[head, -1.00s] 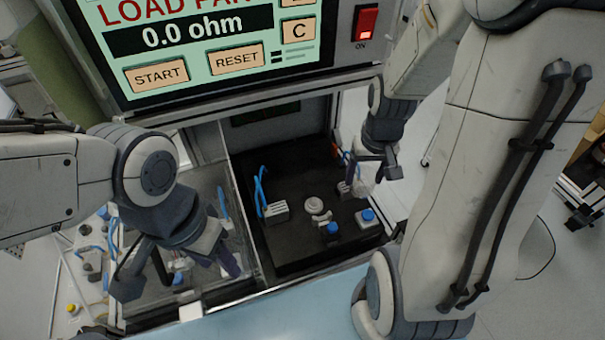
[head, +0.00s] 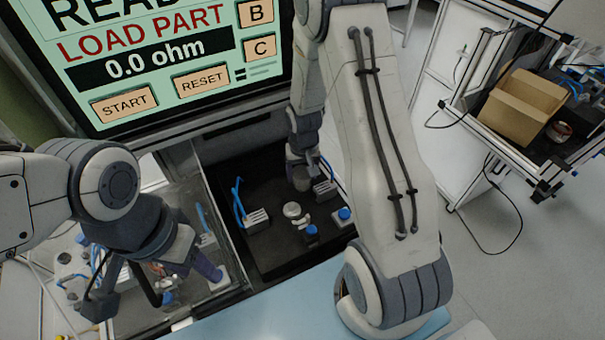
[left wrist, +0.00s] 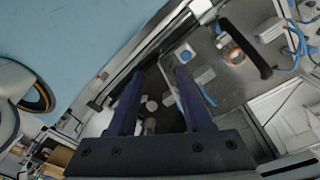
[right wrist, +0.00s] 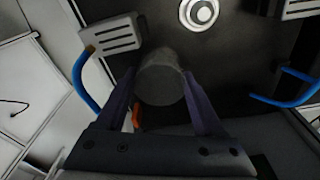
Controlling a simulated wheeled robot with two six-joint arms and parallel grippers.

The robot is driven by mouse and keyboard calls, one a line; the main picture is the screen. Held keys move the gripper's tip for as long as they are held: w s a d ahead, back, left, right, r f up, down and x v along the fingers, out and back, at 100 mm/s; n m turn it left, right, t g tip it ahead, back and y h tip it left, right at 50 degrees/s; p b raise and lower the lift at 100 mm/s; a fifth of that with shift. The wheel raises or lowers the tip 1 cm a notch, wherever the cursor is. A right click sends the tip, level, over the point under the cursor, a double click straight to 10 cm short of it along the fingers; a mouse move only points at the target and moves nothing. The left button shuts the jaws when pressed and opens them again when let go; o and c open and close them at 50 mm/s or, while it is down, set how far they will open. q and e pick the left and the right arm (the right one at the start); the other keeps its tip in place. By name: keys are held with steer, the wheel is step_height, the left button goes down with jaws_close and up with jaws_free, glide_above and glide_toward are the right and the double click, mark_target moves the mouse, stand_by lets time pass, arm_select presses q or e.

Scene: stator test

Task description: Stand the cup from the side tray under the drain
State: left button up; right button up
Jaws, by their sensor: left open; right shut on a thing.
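A grey cup (right wrist: 161,78) is between the fingers of my right gripper (right wrist: 158,92), which is shut on it. In the head view the cup (head: 299,179) hangs below my right gripper (head: 306,168) over the back right of the dark test chamber floor (head: 272,255). I cannot tell whether it touches the floor. A small orange piece (right wrist: 137,115) shows beside the cup in the right wrist view; I cannot make out which part is the drain.
Clamp blocks with blue tubes (head: 256,219), a white round fitting (head: 292,210) and blue buttons (head: 311,233) stand on the chamber floor. A black handle (left wrist: 245,48) is beside my left gripper. A cart with a cardboard box (head: 525,105) stands right.

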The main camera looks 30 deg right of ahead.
steer(key=shift+f, duration=0.75)
steer(key=shift+f, duration=0.2)
steer(key=o, duration=1.3)
